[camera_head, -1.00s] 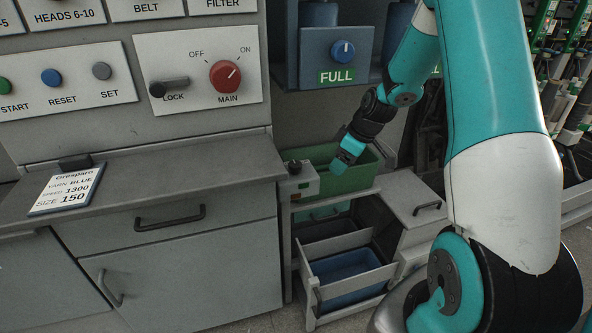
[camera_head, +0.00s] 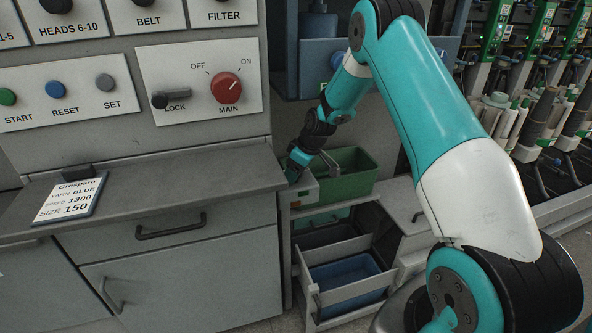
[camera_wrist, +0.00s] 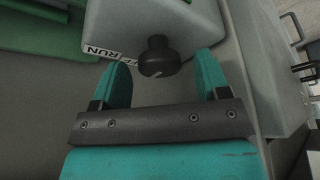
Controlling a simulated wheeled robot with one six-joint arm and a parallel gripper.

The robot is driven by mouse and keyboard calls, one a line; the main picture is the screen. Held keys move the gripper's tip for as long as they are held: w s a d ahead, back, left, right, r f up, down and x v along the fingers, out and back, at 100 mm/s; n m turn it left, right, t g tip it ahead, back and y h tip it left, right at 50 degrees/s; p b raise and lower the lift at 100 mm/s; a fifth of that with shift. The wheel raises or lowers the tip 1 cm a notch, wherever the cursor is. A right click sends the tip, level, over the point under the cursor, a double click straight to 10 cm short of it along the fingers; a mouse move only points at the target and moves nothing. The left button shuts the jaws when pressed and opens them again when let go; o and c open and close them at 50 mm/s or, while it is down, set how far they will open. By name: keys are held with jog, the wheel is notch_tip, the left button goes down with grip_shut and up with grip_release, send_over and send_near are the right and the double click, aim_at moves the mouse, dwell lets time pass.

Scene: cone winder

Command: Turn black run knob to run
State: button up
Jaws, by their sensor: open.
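The black run knob (camera_wrist: 160,57) sticks out of a small light-grey box (camera_wrist: 195,22) in the wrist view. A white label reading RUN (camera_wrist: 101,51) is beside it, partly hidden by a finger. My gripper (camera_wrist: 162,80) is open, with one teal finger on each side of the knob. The knob's tip is between the fingertips, with gaps on both sides. In the head view my gripper (camera_head: 294,169) is at the box's (camera_head: 327,187) left end and hides the knob.
A green bin (camera_head: 352,178) stands beside the box, and a blue bin (camera_head: 345,276) sits in a lower drawer. The grey counter (camera_head: 150,195) ends close to my gripper's left. A red MAIN switch (camera_head: 226,88) is on the panel above.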

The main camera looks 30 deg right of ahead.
jog(key=shift+f, duration=0.2)
jog(key=shift+c, duration=0.3)
jog(key=c, duration=0.9)
jog(key=shift+o, duration=0.2)
